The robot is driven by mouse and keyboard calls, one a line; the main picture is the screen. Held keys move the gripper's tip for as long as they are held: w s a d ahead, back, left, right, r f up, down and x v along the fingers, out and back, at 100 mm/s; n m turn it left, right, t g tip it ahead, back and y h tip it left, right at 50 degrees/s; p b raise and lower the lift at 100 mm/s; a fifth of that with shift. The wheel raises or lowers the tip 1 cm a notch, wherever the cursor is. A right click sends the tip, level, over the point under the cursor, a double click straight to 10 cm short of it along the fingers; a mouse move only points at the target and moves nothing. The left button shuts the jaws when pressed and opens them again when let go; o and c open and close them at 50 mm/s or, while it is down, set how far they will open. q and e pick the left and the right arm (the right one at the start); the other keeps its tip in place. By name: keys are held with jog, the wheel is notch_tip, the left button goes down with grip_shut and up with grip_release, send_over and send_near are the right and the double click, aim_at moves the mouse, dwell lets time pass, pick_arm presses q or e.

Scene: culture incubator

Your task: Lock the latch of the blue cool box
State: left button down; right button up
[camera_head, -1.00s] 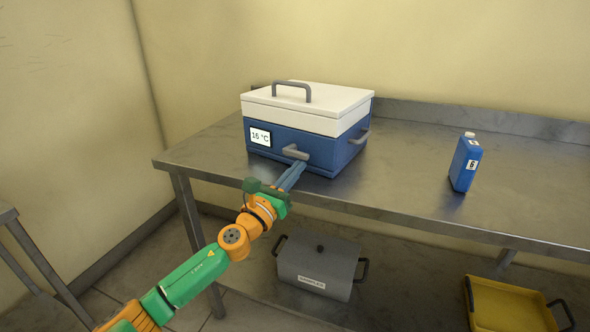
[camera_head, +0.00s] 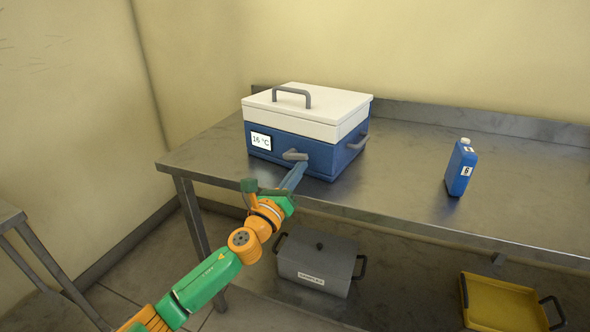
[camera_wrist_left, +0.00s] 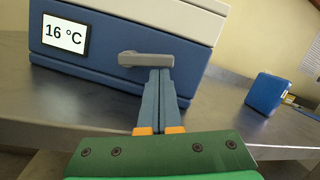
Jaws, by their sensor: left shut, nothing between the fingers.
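The blue cool box (camera_head: 322,160) with its white lid (camera_head: 306,108) stands on the metal table, lid down. Its grey latch (camera_head: 295,154) sits on the front face, right of the 16 °C display, and its lever lies about level in the left wrist view (camera_wrist_left: 146,59). My left gripper (camera_head: 299,167) is shut and empty, with its blue fingertips at the latch. In the left wrist view the fingertips (camera_wrist_left: 160,72) are just under the latch's right part; I cannot tell whether they touch it. My right gripper is not in view.
A blue bottle (camera_head: 461,169) stands on the table to the right. A grey lidded container (camera_head: 316,266) and a yellow tray (camera_head: 503,304) are on the lower shelf. The table (camera_head: 405,175) between box and bottle is clear.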

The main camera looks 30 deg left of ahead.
pick_arm(q)
jog(key=r+n+p, duration=0.1)
jog(key=n+p, duration=0.2)
jog(key=n, duration=0.1)
jog(key=r+n+g+y+p, duration=0.1)
jog(key=r+n+p, duration=0.1)
jog(key=n+p, duration=0.2)
jog(key=a+r+n+g+y+p, duration=0.1)
jog(key=r+n+p, duration=0.1)
jog(key=n+p, duration=0.2)
jog(key=shift+a+r+n+g+p, duration=0.1)
jog(key=shift+n+g+p, duration=0.2)
jog(key=shift+n+p, duration=0.2)
jog(key=shift+f, duration=0.3)
